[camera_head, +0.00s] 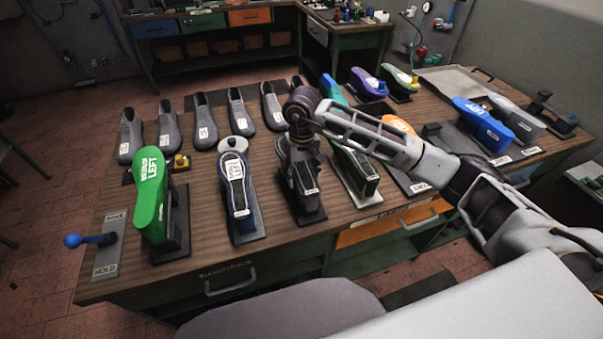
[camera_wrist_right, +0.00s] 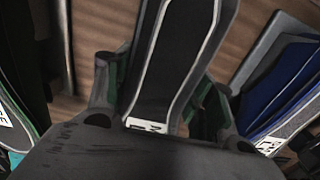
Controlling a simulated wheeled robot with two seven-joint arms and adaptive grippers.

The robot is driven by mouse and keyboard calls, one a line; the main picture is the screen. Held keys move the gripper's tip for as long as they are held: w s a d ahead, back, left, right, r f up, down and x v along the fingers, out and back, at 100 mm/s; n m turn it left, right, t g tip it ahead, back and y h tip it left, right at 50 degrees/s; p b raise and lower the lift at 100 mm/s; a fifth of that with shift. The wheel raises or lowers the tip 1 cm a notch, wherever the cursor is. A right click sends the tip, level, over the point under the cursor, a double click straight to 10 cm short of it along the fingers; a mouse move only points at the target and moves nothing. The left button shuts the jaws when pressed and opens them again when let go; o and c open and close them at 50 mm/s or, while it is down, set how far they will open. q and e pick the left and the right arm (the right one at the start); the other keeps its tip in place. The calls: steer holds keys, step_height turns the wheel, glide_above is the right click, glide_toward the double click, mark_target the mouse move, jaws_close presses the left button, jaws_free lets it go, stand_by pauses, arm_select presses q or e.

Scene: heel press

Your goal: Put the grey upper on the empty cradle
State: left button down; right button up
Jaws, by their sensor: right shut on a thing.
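My right gripper (camera_head: 298,138) reaches across the bench from the right and is shut on a grey upper (camera_head: 302,176). In the right wrist view the fingers (camera_wrist_right: 160,100) close around the grey piece, which has a pale rim and a small white label. The held upper is over a dark cradle (camera_head: 312,217) in the middle of the front row. It looks low over or against that cradle; whether it rests on it I cannot tell. The gripper hides its far end. My left gripper is not in view.
Left of it stand a blue-rimmed piece (camera_head: 236,184) and a tall green last marked LEFT (camera_head: 152,190). A dark green-sided cradle (camera_head: 357,172) is close on the right. Several grey uppers (camera_head: 203,120) stand behind. A blue-knobbed HOLD lever (camera_head: 90,240) is at the front left.

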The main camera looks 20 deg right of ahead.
steer(key=shift+f+b, duration=0.55)
steer(key=shift+b, duration=0.1)
stand_by(0.8)
steer(key=o, duration=1.4)
steer(key=shift+r, duration=0.1)
steer(key=shift+d+r, duration=0.1)
steer(key=shift+r, duration=5.8)
